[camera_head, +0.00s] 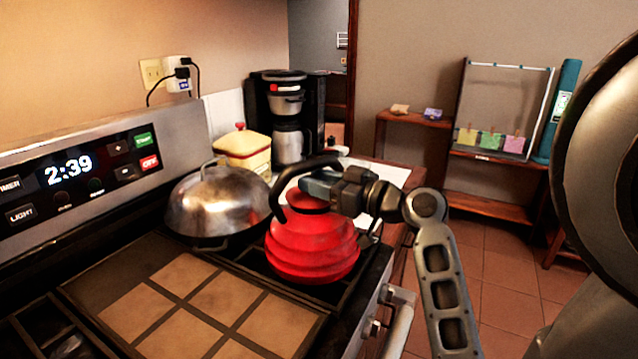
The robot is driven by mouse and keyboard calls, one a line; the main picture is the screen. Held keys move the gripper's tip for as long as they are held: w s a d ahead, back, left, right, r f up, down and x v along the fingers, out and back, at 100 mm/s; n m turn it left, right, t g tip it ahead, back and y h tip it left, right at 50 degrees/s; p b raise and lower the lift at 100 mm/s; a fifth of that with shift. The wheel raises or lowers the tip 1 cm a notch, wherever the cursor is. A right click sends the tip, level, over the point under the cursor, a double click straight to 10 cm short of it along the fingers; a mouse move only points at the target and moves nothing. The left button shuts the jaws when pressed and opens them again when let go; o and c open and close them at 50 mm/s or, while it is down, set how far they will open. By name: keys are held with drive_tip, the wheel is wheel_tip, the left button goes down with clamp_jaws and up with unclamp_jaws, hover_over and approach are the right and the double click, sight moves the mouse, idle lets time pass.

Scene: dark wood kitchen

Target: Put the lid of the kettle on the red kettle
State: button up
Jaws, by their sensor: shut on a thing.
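The red kettle (312,250) stands upright on the stove's back right, with its black handle (283,177) arching over the top. My gripper (308,184) reaches in from the right at the kettle's top, under the handle's arch. It is shut on the kettle lid (304,201), a red piece showing just below the fingers. The fingers hide much of the lid. I cannot tell whether the lid is seated on the kettle's opening or held just above it.
A domed metal pan lid (217,203) is close to the kettle's left. A cream canister (243,150) and a coffee maker (287,115) stand behind. The griddle (190,305) in front is clear. The oven handle (398,325) runs along the stove's right edge.

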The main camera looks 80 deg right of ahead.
drive_tip(key=shift+s+f, duration=0.1)
drive_tip(key=shift+f, duration=0.55)
drive_tip(key=shift+a, duration=0.1)
drive_tip(key=shift+f, duration=0.2)
drive_tip(key=o, duration=1.2)
drive_tip(key=shift+r, duration=0.1)
drive_tip(key=shift+c, duration=0.2)
drive_tip(key=shift+r, duration=0.15)
drive_tip(key=b+v, duration=0.3)
drive_tip(key=v, duration=0.9)
